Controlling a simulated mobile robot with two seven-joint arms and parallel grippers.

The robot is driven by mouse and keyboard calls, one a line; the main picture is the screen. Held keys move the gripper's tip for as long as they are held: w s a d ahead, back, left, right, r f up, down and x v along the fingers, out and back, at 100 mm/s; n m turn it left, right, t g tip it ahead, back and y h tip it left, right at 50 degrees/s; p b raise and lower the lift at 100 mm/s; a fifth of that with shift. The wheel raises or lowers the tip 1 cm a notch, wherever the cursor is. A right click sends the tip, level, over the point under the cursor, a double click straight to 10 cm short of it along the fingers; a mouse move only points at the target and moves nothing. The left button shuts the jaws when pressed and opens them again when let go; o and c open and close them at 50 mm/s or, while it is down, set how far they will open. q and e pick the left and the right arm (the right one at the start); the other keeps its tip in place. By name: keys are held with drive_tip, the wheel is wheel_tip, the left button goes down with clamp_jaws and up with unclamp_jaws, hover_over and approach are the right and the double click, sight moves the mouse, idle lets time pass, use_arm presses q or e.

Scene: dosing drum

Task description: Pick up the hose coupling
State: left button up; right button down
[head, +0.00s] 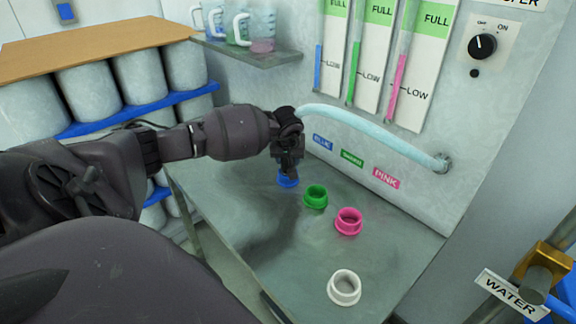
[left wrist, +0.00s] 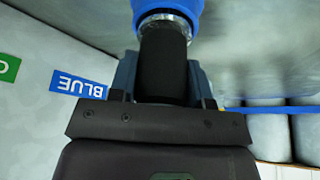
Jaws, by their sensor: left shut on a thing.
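My left gripper (head: 289,158) is above the blue port (head: 287,182) at the back of the metal bench. In the left wrist view, its jaws (left wrist: 165,82) are shut on the hose coupling (left wrist: 164,58), a black cylinder with a silver ring at its far end. The ring meets or overlaps the blue port (left wrist: 167,10) in that view; whether they are joined I cannot tell. The pale blue hose (head: 375,127) runs from the wall fitting to my gripper. In the head view the gripper hides the coupling. My right gripper is not in view.
A green port (head: 315,196), a pink port (head: 348,221) and a white port (head: 344,288) stand on the bench (head: 292,250). Jugs (head: 262,28) sit on a shelf above. White drums (head: 85,90) stand at left, and a WATER valve (head: 538,280) is at right.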

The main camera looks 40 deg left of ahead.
use_arm(q)
drive_tip(key=shift+c, duration=1.2)
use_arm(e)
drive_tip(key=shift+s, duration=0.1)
use_arm(q)
drive_tip(key=shift+r, duration=0.1)
